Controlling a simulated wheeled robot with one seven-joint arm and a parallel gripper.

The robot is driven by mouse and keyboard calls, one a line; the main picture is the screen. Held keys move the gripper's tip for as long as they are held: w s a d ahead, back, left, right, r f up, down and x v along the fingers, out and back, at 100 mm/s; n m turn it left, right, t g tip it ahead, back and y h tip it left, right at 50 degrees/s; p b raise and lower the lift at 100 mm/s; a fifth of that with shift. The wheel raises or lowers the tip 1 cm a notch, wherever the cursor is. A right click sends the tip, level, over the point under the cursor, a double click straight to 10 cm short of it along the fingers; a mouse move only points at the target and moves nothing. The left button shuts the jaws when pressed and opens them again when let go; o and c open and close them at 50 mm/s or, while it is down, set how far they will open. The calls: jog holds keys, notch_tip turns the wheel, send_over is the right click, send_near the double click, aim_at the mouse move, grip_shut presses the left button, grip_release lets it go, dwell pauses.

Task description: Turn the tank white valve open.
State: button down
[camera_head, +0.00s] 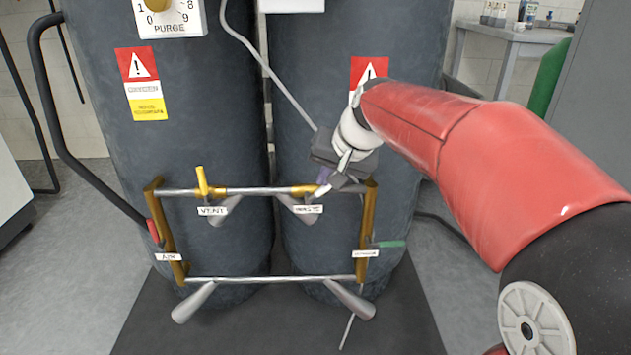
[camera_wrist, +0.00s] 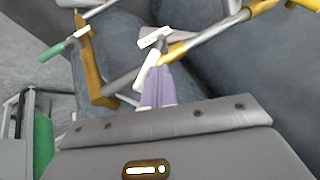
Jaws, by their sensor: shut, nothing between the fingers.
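The white valve handle (camera_wrist: 146,68) is on the upper pipe of the tank frame, just below a small white label (camera_wrist: 154,37) in the wrist view. In the head view the white handle (camera_head: 322,191) is small and partly hidden by my gripper (camera_head: 324,177). My gripper's purple fingers (camera_wrist: 158,88) are shut and empty. In the wrist view they lie right beside the white handle, on its right side. I cannot tell whether they touch it. The dark tanks (camera_head: 195,110) stand behind the pipes.
A yellow valve handle (camera_head: 202,181) stands upright to the left on the same pipe. A red handle (camera_head: 153,231) is on the frame's left post and a green one (camera_head: 390,244) on its right. A lower pipe (camera_head: 270,279) runs beneath. A black bent rail (camera_head: 60,140) is at far left.

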jog(key=shift+d+f+m+y+b, duration=0.4)
jog(key=shift+d+f+y+b, duration=1.2)
jog(key=shift+b, duration=1.15)
jog(key=shift+d+f, duration=0.25)
jog(key=shift+f, duration=0.1)
jog(key=shift+s+d+f+b, duration=0.1)
jog(key=shift+f+b, duration=0.2)
jog(key=shift+b, duration=0.05)
jog(key=p+v, duration=0.4)
jog(key=v, duration=0.9)
jog(key=s+f+n+h+p, duration=0.1)
jog(key=s+f+h+p, duration=0.2)
jog(key=s, duration=0.7)
jog(key=s+a+f+n+h+p, duration=0.1)
jog(key=s+f+h+p, duration=0.3)
jog(key=s, duration=0.7)
notch_tip(320, 180, down, 3)
jog(key=shift+r, duration=0.25)
